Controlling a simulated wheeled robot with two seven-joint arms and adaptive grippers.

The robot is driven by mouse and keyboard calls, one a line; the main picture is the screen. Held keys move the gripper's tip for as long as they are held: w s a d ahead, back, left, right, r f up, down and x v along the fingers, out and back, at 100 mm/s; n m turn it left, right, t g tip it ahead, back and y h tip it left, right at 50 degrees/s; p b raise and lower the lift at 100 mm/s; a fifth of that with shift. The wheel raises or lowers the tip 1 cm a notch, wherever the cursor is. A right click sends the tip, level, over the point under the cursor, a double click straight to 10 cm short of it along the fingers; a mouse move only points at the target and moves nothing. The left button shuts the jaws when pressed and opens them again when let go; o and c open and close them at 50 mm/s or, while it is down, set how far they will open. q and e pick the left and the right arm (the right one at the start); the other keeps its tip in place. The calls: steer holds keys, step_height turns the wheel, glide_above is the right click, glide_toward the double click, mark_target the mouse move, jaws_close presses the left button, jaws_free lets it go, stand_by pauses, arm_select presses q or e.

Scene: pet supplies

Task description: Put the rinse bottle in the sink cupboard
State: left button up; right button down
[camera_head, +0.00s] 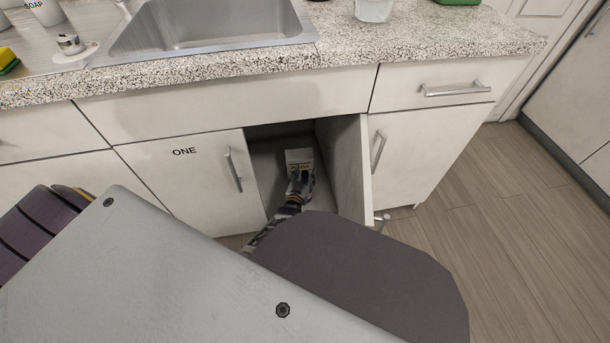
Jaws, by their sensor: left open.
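The sink cupboard (345,165) under the sink has its right door swung open, and its left door, marked ONE, is shut. A small white item with a printed label, seemingly the rinse bottle (299,157), stands inside on the cupboard floor. My left gripper (300,177) reaches into the opening and is open, just in front of the bottle's lower part. Whether its fingers touch the bottle is too small to tell. The bottle's lower part is hidden behind the gripper. My right gripper is not in view.
The open door (366,175) stands close to the right of my arm. Above are the speckled counter (400,50) and the metal sink (210,25). A clear container (373,10) and a sponge (8,62) are on the counter. Wooden floor (500,200) is free at the right.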

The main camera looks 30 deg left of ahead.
arm_select(q)
steer(key=shift+p+v, duration=0.4)
steer(key=shift+v, duration=0.4)
steer(key=p+v, duration=0.2)
steer(key=v, duration=0.2)
steer(key=shift+s+r, duration=0.15)
steer(key=shift+s, duration=0.1)
steer(key=shift+p+v, duration=1.05)
steer(key=shift+v, duration=1.9)
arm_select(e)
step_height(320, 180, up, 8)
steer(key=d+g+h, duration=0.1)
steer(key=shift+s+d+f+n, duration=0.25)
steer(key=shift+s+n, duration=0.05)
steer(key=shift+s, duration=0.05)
arm_select(q)
steer(key=shift+d, duration=0.15)
